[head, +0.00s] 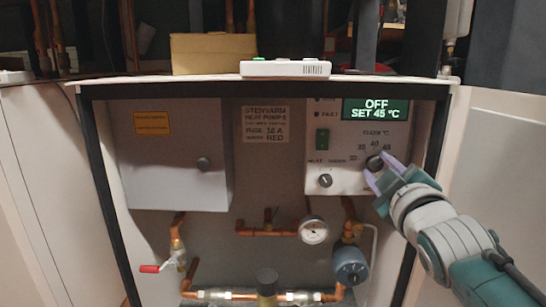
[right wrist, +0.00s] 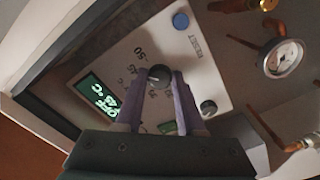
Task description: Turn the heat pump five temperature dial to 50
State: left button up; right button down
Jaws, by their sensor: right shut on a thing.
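The black temperature dial (head: 375,161) sits on the white control panel at the right of the open cabinet, below a green display (head: 376,109) that reads "OFF SET 45 °C". My right gripper (head: 377,169) reaches in from the lower right, its purple fingers shut on the dial. In the right wrist view the dial (right wrist: 159,74) sits between the two fingertips, with part of its scale, including a 50, beside it. The display (right wrist: 97,98) also shows there, rotated. The fingers hide part of the panel. My left gripper is not in view.
A smaller dark knob (head: 325,180) and a green switch (head: 322,139) are on the same panel. A blue reset button (right wrist: 180,21) shows in the wrist view. A gauge (head: 313,231) and copper pipes lie below. The open cabinet door (head: 497,175) stands close right of my arm.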

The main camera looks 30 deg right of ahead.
jog(key=m+p, duration=0.1)
jog(key=m, duration=0.3)
jog(key=shift+r+p, duration=0.1)
jog(key=shift+p, duration=0.2)
jog(key=shift+m+p, duration=0.35)
jog(key=shift+m, duration=0.95)
jog(key=c, duration=0.6)
grip_release()
jog(key=shift+o, duration=0.4)
